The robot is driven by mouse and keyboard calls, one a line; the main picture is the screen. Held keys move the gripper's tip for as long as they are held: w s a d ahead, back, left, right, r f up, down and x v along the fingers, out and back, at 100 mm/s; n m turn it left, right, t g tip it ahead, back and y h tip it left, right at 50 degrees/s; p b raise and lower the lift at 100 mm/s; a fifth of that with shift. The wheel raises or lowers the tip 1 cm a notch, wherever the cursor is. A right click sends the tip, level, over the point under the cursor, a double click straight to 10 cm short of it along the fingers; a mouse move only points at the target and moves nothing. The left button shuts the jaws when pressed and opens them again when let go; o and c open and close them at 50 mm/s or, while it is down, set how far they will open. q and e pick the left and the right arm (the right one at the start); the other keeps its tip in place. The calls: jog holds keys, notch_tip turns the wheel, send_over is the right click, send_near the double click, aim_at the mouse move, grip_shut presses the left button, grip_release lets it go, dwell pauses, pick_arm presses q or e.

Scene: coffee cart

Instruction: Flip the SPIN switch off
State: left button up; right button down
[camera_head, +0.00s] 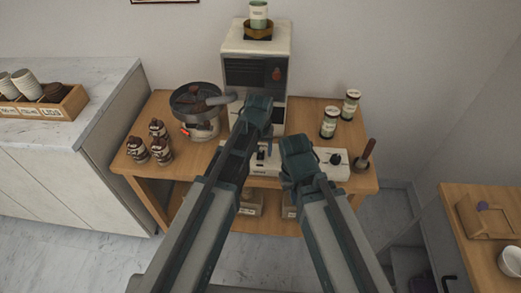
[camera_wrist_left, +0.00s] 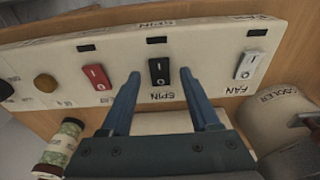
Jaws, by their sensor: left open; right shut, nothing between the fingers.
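The SPIN switch (camera_wrist_left: 159,72) is a black rocker with light marks on the white control panel (camera_wrist_left: 205,38), with SPIN lettering above and below it in the left wrist view. I cannot tell which side of it is pressed in. My left gripper (camera_wrist_left: 160,76) is open, with one blue finger on each side of the switch; contact is not clear. In the head view the left gripper (camera_head: 266,138) is over the panel front (camera_head: 317,158), its fingers mostly hidden. My right gripper (camera_head: 298,158) is shut and empty, to the right, in front of the panel.
A red switch (camera_wrist_left: 93,77) and a white FAN switch (camera_wrist_left: 247,65) flank the SPIN switch. A brown knob (camera_wrist_left: 46,83) is further left. Behind stands a tall machine (camera_head: 256,45), with a round pan (camera_head: 190,97) on its left and green-labelled jars (camera_head: 329,122) on its right.

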pick_arm(q)
notch_tip(320, 180, up, 14)
jog(key=s+p, duration=0.1)
jog(key=p, duration=1.2)
jog(key=shift+s+f, duration=0.25)
jog(key=shift+s, duration=0.15)
jog(key=s+m+g+y, duration=0.1)
jog(key=s+m+g, duration=0.1)
jog(key=s, duration=1.4)
jog(key=shift+m, duration=0.9)
